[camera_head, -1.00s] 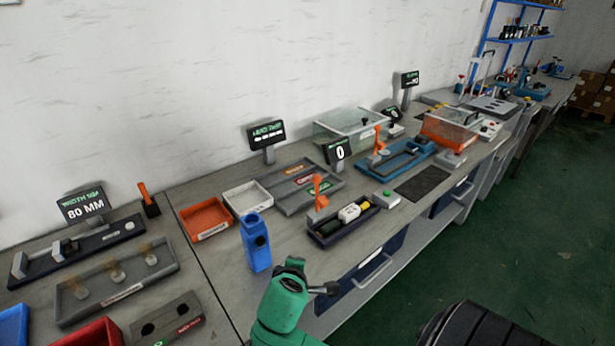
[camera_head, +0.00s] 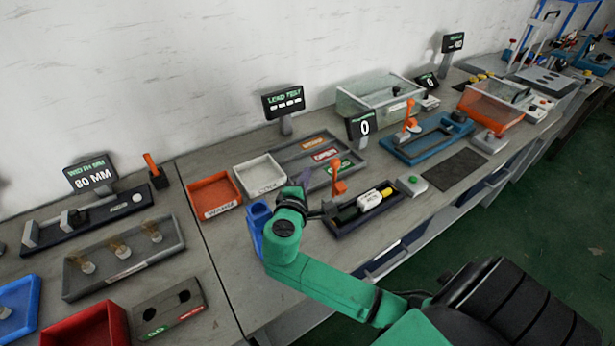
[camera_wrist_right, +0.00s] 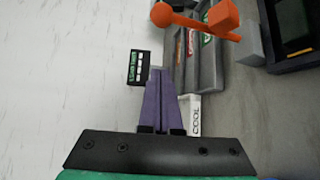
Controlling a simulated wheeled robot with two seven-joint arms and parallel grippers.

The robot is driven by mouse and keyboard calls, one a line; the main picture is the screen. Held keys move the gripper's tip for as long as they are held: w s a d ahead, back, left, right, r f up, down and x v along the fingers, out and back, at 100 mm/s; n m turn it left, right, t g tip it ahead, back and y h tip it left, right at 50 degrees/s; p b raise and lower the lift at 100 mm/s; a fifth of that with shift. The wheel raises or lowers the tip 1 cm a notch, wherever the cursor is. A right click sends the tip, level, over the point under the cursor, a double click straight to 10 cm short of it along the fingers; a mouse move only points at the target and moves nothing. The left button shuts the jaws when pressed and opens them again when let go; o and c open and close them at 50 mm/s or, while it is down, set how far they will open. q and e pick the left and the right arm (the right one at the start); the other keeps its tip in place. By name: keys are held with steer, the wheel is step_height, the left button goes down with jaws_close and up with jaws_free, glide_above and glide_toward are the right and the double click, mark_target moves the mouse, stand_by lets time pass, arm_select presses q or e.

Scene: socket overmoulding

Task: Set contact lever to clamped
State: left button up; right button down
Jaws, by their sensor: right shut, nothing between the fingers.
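An orange lever (camera_head: 338,178) stands upright at the left end of a dark tray fixture (camera_head: 333,229) on the bench. Which lever is the contact lever is not labelled in view. In the right wrist view the orange lever (camera_wrist_right: 190,20) shows at the top, with a ball at one end and a block at the other. My right gripper (camera_head: 307,176), with purple fingers, is just left of the lever in the head view. In the wrist view its fingers (camera_wrist_right: 158,82) are together and empty, apart from the lever. My left gripper is not in view.
The fixture holds white and yellow parts (camera_head: 370,199). A green-button box (camera_head: 412,185) stands to its right. A second orange lever (camera_head: 410,117) is on a blue fixture (camera_head: 398,152). A blue holder (camera_head: 257,222), white bin (camera_head: 262,187) and grey sorting tray (camera_head: 285,153) are near my arm.

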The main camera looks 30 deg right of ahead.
mark_target(335, 181)
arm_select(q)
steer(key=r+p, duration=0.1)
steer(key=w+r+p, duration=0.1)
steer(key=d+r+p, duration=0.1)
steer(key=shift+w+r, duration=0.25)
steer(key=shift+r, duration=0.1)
arm_select(e)
steer(key=d, duration=0.5)
steer(key=shift+w+d, duration=0.2)
steer(key=shift+d, duration=0.15)
